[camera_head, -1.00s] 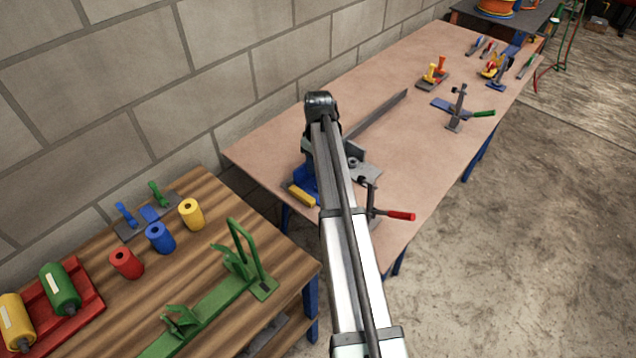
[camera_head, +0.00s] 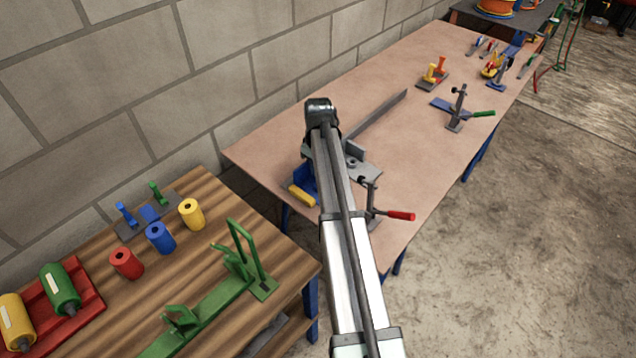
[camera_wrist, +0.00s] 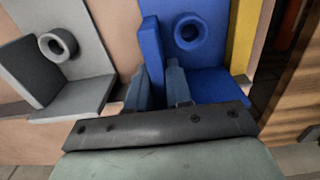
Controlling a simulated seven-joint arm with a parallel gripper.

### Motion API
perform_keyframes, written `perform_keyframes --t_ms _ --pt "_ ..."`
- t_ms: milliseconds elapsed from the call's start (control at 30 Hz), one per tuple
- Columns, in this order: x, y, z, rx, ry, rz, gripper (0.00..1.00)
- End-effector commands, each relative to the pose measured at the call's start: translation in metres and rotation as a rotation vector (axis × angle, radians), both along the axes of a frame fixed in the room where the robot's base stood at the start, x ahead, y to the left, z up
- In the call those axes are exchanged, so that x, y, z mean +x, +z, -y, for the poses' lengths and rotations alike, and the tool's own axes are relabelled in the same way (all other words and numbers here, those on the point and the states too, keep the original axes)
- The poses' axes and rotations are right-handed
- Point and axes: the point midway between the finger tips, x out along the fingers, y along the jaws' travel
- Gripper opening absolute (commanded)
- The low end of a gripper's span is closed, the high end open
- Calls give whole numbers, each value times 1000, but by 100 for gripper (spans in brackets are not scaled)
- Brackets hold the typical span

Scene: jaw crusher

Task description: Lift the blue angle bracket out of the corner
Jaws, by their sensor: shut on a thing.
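The blue angle bracket (camera_wrist: 208,52) is in the wrist view right of the middle. It has a round raised ring on one plate and a narrow upright flange. My gripper (camera_wrist: 156,82) has its two dark fingers on either side of this flange and is shut on it. In the head view part of the blue angle bracket (camera_head: 303,178) shows left of my arm near the table's near end. My arm hides the rest of it and my gripper there. I cannot tell whether the bracket touches the surface under it.
A grey bracket (camera_wrist: 72,62) with a similar ring stands to the left in the wrist view. A yellow bar (camera_head: 301,196) lies beside the blue bracket. A red-handled clamp (camera_head: 398,215) stands right of my arm. The middle of the tan table (camera_head: 400,150) is mostly clear.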

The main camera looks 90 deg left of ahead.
Motion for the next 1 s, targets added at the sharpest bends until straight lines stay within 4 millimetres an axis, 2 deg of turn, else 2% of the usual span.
perform_keyframes --t_ms 467,1000 --pt "2 1 -1 0 0 0 0" --pt "17 4 -5 0 -1 0 0"
